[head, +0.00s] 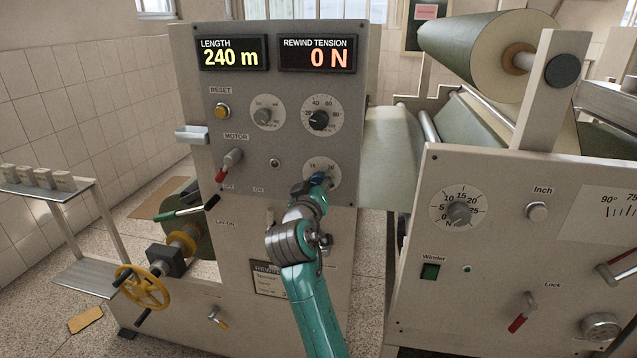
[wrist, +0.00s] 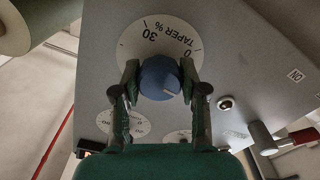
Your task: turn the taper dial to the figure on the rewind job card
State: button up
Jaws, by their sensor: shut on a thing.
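The taper dial (head: 318,166) is a white disc low on the grey control panel, its lower part hidden by my gripper (head: 323,186) in the head view. In the wrist view the dial face (wrist: 150,36) appears turned over, with "TAPER %", "30" and "0" legible. My gripper (wrist: 160,78) is shut on the blue-grey taper knob (wrist: 158,82), one finger on each side. A pale mark shows on the knob; I cannot tell which figure it meets. The rewind job card (head: 266,283) is low on the cabinet, partly hidden by my arm, its figures unreadable.
Above are the tension dial (head: 320,120), a smaller dial (head: 266,113), and displays reading 240 m (head: 232,54) and 0 N (head: 317,54). A red-handled motor lever (head: 228,164) is left of my gripper. The winder cabinet (head: 420,280) stands at right.

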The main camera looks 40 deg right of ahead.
jog(key=shift+n, duration=0.4)
jog(key=o, duration=1.1)
jog(key=shift+o, duration=0.2)
jog(key=shift+a, duration=0.1)
jog(key=v, duration=1.1)
jog(key=shift+s+a, duration=0.3)
